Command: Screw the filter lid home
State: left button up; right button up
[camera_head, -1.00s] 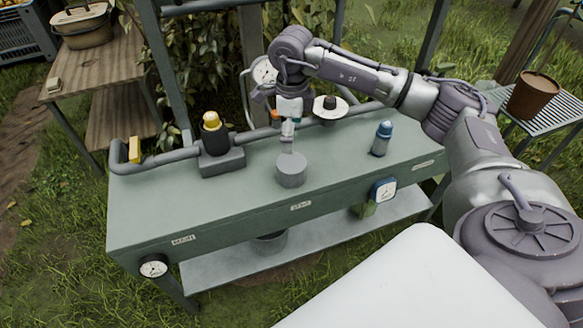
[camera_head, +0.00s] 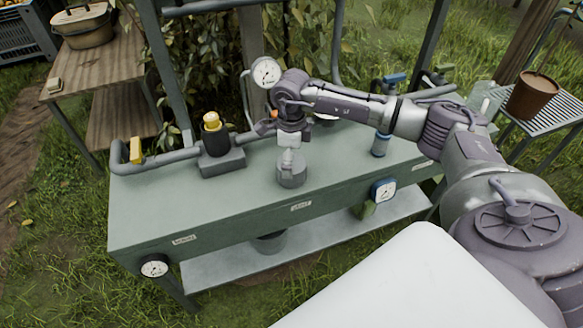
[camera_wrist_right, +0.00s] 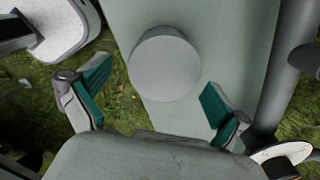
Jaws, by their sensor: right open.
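A plain grey round cylinder (camera_head: 291,176) stands upright on the green bench (camera_head: 150,212); it looks like the filter, and I cannot make out a seam between lid and body. Its flat round top (camera_wrist_right: 165,64) shows in the right wrist view, beyond the fingers. My right gripper (camera_head: 287,160) points down just above it and partly covers its top in the head view. In the right wrist view the gripper (camera_wrist_right: 156,97) has its two green-padded fingers spread, with nothing between the pads. My left gripper is not in view.
A black fitting with a yellow cap (camera_head: 212,122) stands left on the bench near a grey pipe (camera_head: 160,155). A gauge (camera_head: 265,72) rises behind the gripper. The bench's front left is clear.

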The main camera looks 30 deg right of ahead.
jog(key=shift+w+d+f+p, duration=0.1)
jog(key=shift+f+p, duration=0.15)
jog(key=shift+f, duration=1.05)
jog(key=shift+w+d+f+p, duration=0.1)
jog(key=shift+f+p, duration=0.15)
jog(key=shift+f, duration=1.05)
jog(key=shift+c, duration=0.3)
jog(key=c, duration=1)
jog(key=shift+c, duration=0.2)
jog(key=shift+r, duration=0.1)
